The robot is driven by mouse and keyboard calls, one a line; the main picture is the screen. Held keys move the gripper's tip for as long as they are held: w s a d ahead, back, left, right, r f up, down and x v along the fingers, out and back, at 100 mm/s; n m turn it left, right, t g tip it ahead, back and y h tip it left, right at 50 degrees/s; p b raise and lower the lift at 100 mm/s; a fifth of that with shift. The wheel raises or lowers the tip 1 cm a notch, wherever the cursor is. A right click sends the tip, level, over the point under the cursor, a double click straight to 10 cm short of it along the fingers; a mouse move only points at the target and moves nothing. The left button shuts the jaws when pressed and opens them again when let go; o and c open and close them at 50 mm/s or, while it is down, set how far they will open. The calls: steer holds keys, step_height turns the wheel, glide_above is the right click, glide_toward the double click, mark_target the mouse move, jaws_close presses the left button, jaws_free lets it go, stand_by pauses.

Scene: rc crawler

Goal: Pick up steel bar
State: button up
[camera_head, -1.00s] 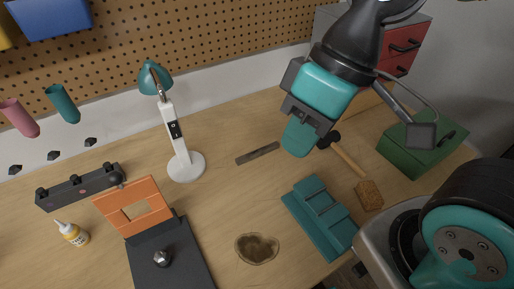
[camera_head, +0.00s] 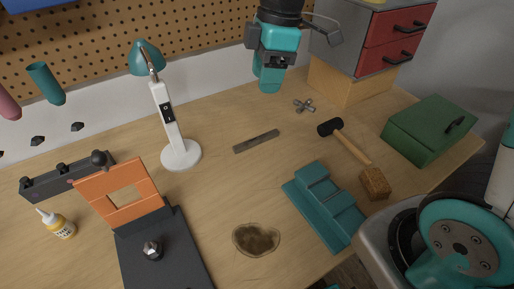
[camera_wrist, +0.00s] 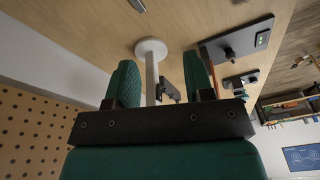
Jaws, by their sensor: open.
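The steel bar (camera_head: 256,141) is a thin, flat, dark grey strip. It lies on the wooden workbench near the middle of the head view, right of the white lamp base. My gripper (camera_head: 268,86) hangs above the back of the bench, beyond the bar and slightly right of it in the picture. It is apart from the bar. In the wrist view the two green fingers of my gripper (camera_wrist: 161,78) are spread with nothing held between them.
A lamp (camera_head: 180,154) stands left of the bar. A mallet (camera_head: 352,150), a small metal cross-shaped part (camera_head: 304,105) and a teal block (camera_head: 325,204) lie to the right. A green box (camera_head: 430,130) and drawers (camera_head: 395,40) stand further right. A brown stain (camera_head: 256,239) is in front.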

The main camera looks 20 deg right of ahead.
steer(key=w+d+f+n+b, duration=0.1)
steer(key=w+d+f+n, duration=0.1)
steer(key=w+f+n, duration=0.3)
steer(key=m+p, duration=0.1)
steer(key=p, duration=0.1)
glide_above(256, 139)
steer(key=shift+h, duration=0.3)
steer(key=f, duration=1.1)
steer(key=shift+d+f, duration=0.1)
steer(key=shift+d, duration=0.15)
steer(key=shift+a+f+p, duration=0.1)
steer(key=shift+f+p, duration=0.45)
steer(key=shift+f, duration=2.1)
jaws_close()
